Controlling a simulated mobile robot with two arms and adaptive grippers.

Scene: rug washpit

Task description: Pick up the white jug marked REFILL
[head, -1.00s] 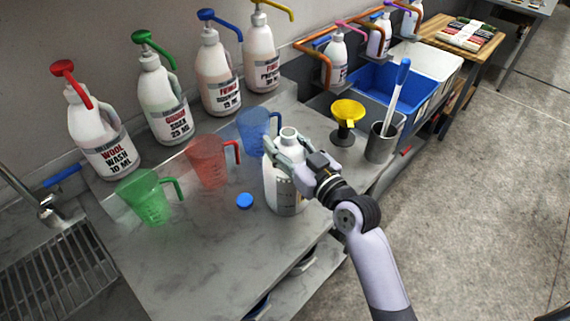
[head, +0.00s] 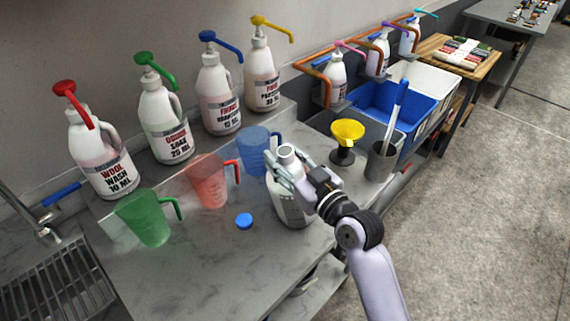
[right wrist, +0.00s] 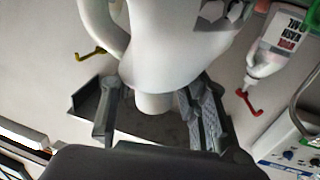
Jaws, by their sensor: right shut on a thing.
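A white jug (head: 290,208) is at the front right of the grey counter, roughly upright, its neck uncapped. My right gripper (head: 287,168) is shut on it near the neck, coming from the right. In the right wrist view the jug (right wrist: 175,45) and its handle fill the top, with its neck between the fingers of the right gripper (right wrist: 155,105). I cannot read any REFILL marking. I cannot tell whether the jug's base touches the counter. A blue cap (head: 244,221) lies left of the jug. My left gripper is not in view.
Green (head: 146,220), red (head: 207,182) and blue (head: 254,150) measuring jugs stand left of and behind the white jug. A yellow funnel (head: 347,131) and a grey cup (head: 381,163) stand to its right. Several pump bottles line the back ledge. The counter's front is clear.

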